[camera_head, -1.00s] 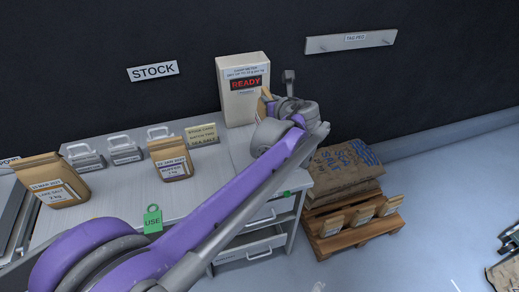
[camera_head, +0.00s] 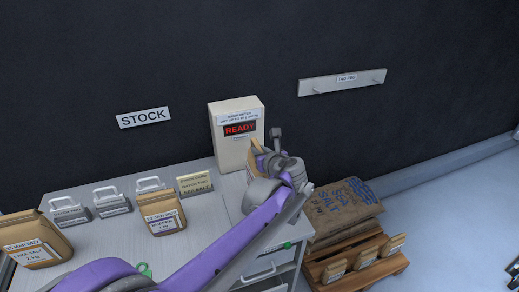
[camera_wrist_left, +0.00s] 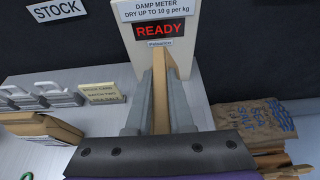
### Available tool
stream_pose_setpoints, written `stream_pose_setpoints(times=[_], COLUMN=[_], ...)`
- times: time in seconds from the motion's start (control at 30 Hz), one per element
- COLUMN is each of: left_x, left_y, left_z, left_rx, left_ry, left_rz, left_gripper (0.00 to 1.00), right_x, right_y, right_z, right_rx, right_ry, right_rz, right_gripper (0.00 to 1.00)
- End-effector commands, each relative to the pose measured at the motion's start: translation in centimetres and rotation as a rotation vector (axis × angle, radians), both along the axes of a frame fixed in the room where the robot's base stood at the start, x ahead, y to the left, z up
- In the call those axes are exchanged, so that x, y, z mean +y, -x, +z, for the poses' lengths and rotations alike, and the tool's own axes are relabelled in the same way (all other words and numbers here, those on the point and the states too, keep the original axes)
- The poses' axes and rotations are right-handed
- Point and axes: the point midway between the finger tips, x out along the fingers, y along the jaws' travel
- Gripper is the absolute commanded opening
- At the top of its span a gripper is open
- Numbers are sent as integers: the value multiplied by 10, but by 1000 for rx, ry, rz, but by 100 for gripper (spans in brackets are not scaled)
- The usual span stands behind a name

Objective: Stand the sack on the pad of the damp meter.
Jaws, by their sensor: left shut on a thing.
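My left gripper (camera_head: 262,154) is shut on a tan paper sack (camera_head: 256,148), held in front of the damp meter (camera_head: 237,148). The meter is a cream box at the back of the bench, with a red READY display. In the left wrist view the sack (camera_wrist_left: 160,90) shows edge-on as a narrow upright strip between the two grey fingers, in front of the meter (camera_wrist_left: 126,35). The meter's pad is hidden behind the arm and gripper, so I cannot tell whether the sack touches it. My right gripper is not in view.
Two labelled paper sacks, the buffer sack (camera_head: 163,213) and the lake salt sack (camera_head: 38,240), stand on the bench (camera_head: 110,240). Grey handled weights (camera_head: 111,201) and a sea salt card (camera_head: 195,185) stand behind. A pallet (camera_head: 370,268) with large sacks (camera_head: 340,210) is right of the bench.

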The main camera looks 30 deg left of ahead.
Motion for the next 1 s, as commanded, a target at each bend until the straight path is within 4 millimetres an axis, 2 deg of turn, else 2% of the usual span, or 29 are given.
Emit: stream_pose_setpoints(times=[0.17, 0.47, 0.9, 0.93, 1.0], left_x=[0, 0, 0, 0, 0], left_y=[-1, -1, 0, -1, -1], left_z=[-10, -43, -49, -50, -50], left_rx=[-1, -1, -1, 0, 0], left_ry=[-3, -3, -3, 0, 0], left_rz=[-1, -1, -1, 0, 0], left_gripper=[0, 0, 0, 25, 38], right_x=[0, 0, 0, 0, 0], right_y=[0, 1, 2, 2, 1], right_z=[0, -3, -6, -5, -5], right_rx=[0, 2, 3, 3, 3], right_ry=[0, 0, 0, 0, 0], right_rz=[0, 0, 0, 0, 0], right_gripper=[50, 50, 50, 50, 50])
